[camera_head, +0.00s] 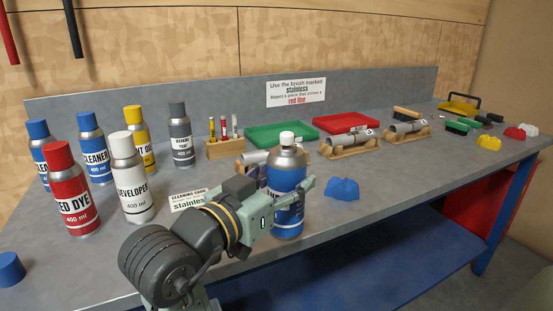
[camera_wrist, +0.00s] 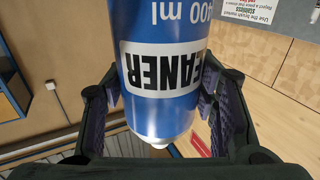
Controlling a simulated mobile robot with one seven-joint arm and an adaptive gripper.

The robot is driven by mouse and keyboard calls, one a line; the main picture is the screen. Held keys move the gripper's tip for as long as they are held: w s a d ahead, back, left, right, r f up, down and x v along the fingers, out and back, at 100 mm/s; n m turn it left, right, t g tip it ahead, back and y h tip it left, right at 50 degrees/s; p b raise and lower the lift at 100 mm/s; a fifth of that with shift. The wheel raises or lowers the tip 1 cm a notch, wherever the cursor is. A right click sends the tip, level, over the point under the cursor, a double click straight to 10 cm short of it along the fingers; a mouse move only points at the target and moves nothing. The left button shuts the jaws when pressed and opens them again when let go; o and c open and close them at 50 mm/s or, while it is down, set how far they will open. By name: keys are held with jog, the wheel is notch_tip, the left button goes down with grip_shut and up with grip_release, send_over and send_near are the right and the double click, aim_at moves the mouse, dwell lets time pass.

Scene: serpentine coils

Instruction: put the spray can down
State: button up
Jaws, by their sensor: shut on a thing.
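My gripper (camera_head: 287,203) is shut on a blue spray can (camera_head: 287,179) with a bare metal shoulder and a white top. The can looks upright, near the bench's front edge. I cannot tell whether its base touches the bench. In the wrist view the same can (camera_wrist: 160,112) sits between my two finger pads (camera_wrist: 160,98), and its label, partly hidden, reads "...EANER" upside down. The grey bench (camera_head: 370,207) runs across the head view.
Several spray cans stand at left, including red dye (camera_head: 70,190), developer (camera_head: 131,180) and cleaner (camera_head: 95,150). A loose blue cap (camera_head: 10,268) lies front left. A blue lump (camera_head: 342,189) lies right of the held can. Behind are pipe pieces on wooden stands (camera_head: 350,151) and green (camera_head: 281,135) and red (camera_head: 346,122) trays.

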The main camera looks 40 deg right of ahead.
jog(key=w+d+f+p, duration=0.1)
jog(key=w+d+f, duration=0.1)
jog(key=w, duration=0.3)
jog(key=w+d+f+p, duration=0.1)
jog(key=w+d+f, duration=0.1)
jog(key=w+d, duration=0.2)
jog(key=shift+w+f+p, duration=0.3)
jog(key=shift+w+p, duration=0.05)
jog(key=shift+w, duration=0.2)
jog(key=shift+f, duration=0.1)
jog(key=shift+f, duration=0.15)
jog(key=o, duration=1.5)
